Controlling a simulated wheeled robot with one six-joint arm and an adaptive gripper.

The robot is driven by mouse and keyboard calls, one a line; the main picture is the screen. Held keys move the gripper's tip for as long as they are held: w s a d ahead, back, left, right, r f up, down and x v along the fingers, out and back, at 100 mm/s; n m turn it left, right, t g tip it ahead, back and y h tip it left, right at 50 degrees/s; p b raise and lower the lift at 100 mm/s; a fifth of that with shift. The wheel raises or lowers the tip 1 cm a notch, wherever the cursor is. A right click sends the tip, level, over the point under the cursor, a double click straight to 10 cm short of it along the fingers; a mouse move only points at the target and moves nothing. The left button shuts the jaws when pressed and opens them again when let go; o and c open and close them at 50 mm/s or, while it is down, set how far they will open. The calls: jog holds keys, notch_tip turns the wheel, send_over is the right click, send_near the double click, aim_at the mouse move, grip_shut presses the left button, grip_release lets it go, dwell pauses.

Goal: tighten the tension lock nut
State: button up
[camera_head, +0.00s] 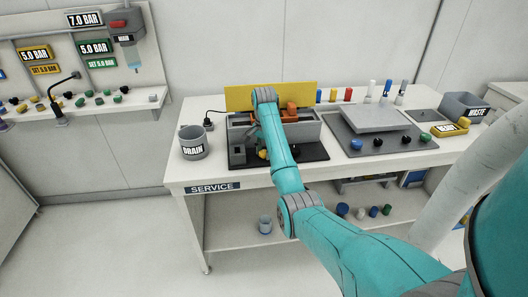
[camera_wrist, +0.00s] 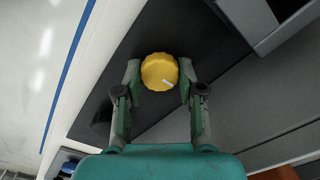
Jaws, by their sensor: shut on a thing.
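A yellow scalloped knob (camera_wrist: 157,70), likely the tension lock nut, sits over a dark base in the wrist view, with a white mark on its face. My gripper (camera_wrist: 160,80) has one finger on each side of the knob and is shut on it. In the head view a bit of yellow (camera_head: 263,154) shows at the front of the grey machine (camera_head: 304,132) on the service bench. My arm hides the gripper and part of the machine there. The knob's thread and underside are hidden.
A yellow panel (camera_head: 240,97) stands behind the machine. A grey drain pot (camera_head: 193,146) is left of it, and a dark mat (camera_head: 347,140) with a raised grey plate (camera_head: 371,120) is right. A waste bin (camera_head: 466,108) stands at the bench's right end.

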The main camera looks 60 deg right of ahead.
dwell(0.3)
jog(key=o, duration=1.1)
jog(key=shift+o, duration=0.2)
